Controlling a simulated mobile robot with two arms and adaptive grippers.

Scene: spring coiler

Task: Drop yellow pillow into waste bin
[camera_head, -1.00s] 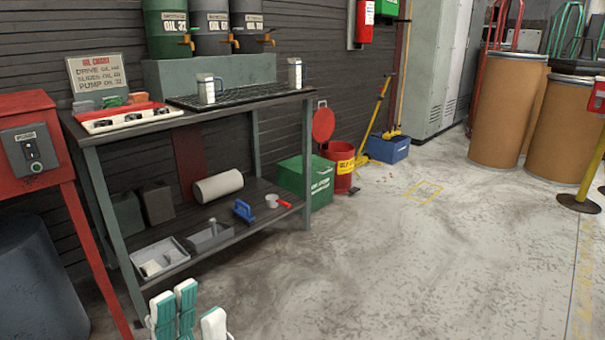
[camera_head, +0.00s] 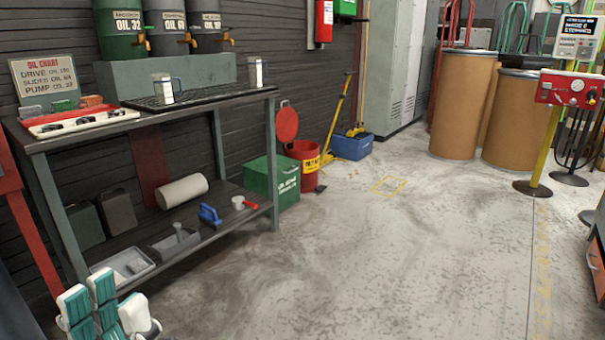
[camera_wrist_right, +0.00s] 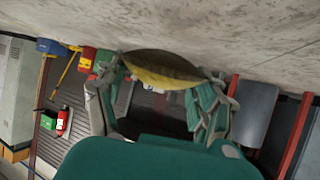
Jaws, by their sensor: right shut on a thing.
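The yellow pillow (camera_wrist_right: 162,68) is held between the teal-padded fingers of my right gripper (camera_wrist_right: 160,88) in the right wrist view. Its far side is dark in shadow. My right gripper and the pillow are not in the head view. A red bin (camera_head: 309,178) with a yellow label stands on the floor by the wall, its round red lid raised. It also shows in the right wrist view (camera_wrist_right: 87,60), apart from the pillow. My left gripper (camera_head: 118,312) is at the bottom left of the head view, with its fingers apart and nothing visible between them.
A grey workbench (camera_head: 185,115) with a lower shelf stands at left. A green box (camera_head: 271,184) and a blue bucket (camera_head: 352,146) flank the red bin. Brown drums (camera_head: 463,105) and a yellow post (camera_head: 546,150) stand at right. The middle floor is clear.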

